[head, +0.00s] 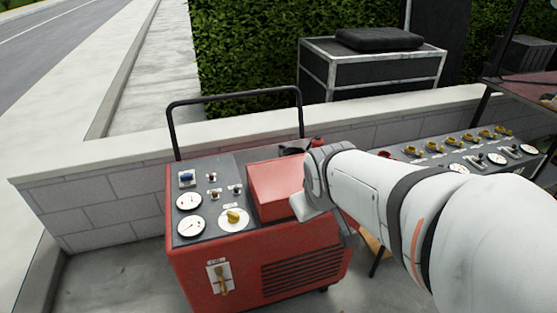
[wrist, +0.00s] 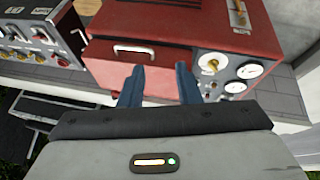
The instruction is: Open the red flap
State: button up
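The red flap (head: 272,190) is a raised red lid on the top panel of a red machine (head: 215,265). It looks closed. In the wrist view the flap (wrist: 112,72) carries a white bar handle (wrist: 134,50). My gripper (wrist: 160,68) has two dark blue fingers spread apart with nothing held between them. The fingers reach over the flap, and the handle is just beyond the left fingertip. I cannot tell whether a finger touches the flap. In the head view my white arm covers the flap's right side and hides the fingers.
Gauges and a yellow knob (head: 233,217) sit left of the flap. A black bar handle (head: 235,95) rises behind the machine. A low block wall (head: 110,190) runs behind. A second control panel (head: 465,155) stands at the right, near a black case (head: 375,75).

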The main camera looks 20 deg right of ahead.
jog(key=w+d+f+n+t+y+b, duration=0.1)
jog(key=w+d+f+n+t+b, duration=0.35)
jog(key=f+b, duration=0.3)
jog(key=w+d+f+n+t+b, duration=0.3)
jog(key=w+d+f+n+b, duration=0.1)
jog(key=f+n+b, duration=0.3)
jog(key=w+d+f+n+t+y+b, duration=0.1)
jog(key=w+d+f+n+t+b, duration=0.3)
jog(key=f+b, duration=0.4)
jog(key=shift+n+g, duration=0.45)
jog(key=b+x, duration=0.1)
jog(key=x, duration=0.1)
jog(key=b+x, duration=0.1)
jog(key=x, duration=0.2)
jog(key=r+b+x, duration=0.1)
jog(key=x, duration=0.2)
jog(key=shift+w+a, duration=0.2)
jog(key=shift+a, duration=0.2)
jog(key=shift+c, duration=0.5)
grip_shut()
